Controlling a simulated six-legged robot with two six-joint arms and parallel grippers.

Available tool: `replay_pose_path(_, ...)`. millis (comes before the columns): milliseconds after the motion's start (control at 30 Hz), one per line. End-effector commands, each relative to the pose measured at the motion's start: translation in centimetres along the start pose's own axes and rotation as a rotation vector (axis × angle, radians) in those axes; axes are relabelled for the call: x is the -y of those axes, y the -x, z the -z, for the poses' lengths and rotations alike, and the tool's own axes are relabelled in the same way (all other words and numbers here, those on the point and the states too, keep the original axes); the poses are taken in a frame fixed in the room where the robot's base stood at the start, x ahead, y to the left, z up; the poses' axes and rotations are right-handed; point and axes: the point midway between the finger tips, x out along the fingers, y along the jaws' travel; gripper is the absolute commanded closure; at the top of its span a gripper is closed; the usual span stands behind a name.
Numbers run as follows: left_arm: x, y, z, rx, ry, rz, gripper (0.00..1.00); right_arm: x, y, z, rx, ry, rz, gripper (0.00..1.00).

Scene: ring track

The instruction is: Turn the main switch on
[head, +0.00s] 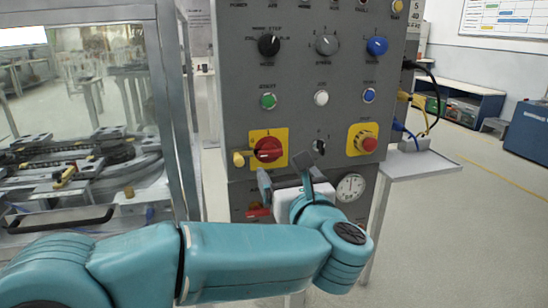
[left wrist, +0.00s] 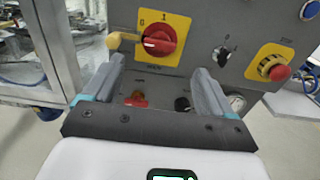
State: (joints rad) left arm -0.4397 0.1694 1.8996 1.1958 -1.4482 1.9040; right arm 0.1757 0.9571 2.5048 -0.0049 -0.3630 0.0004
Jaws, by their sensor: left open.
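The main switch (head: 268,149) is a red rotary knob on a yellow square plate, low on the left of the grey panel. In the left wrist view the switch (left wrist: 160,40) sits just above the gap between my fingers. A pale mark on its knob lies sideways, toward the left. A yellow piece (head: 240,159) sticks out at the knob's left and also shows in the left wrist view (left wrist: 122,40). My left gripper (head: 285,180) is open and empty, below and in front of the switch, apart from it. My right gripper is in neither view.
The grey panel (head: 230,85) also bears a red emergency button (head: 367,142), a black selector, a gauge (head: 351,187) and a lower red handle (head: 258,211). A glazed machine (head: 90,110) stands left. A grey shelf (head: 415,165) juts out right. Open floor lies right.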

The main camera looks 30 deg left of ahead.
Motion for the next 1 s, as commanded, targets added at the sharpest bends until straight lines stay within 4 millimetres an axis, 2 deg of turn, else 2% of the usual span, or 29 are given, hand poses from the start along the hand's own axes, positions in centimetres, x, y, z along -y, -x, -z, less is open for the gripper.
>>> replay_pose_path(33,-0.1,-1.4,0.0,-0.001,0.000,-0.006,0.15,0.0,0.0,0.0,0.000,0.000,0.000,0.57)
replay_pose_path(200,-0.2,-5.4,0.1,0.000,-0.003,-0.004,0.15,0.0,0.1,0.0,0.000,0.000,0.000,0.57)
replay_pose_path(400,0.0,-8.9,0.1,0.000,-0.004,-0.001,0.15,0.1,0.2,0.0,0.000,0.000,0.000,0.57)
replay_pose_path(600,0.2,-10.4,0.0,0.001,-0.004,0.001,0.15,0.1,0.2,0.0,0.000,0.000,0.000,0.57)
replay_pose_path(867,0.4,-10.5,0.1,0.000,-0.005,0.003,0.15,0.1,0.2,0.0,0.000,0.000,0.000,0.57)
replay_pose_path(967,0.4,-10.5,0.1,0.000,-0.005,0.003,0.44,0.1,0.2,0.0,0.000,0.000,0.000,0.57)
replay_pose_path(1000,0.4,-10.5,0.1,0.000,-0.005,0.003,0.57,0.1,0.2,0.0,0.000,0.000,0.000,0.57)
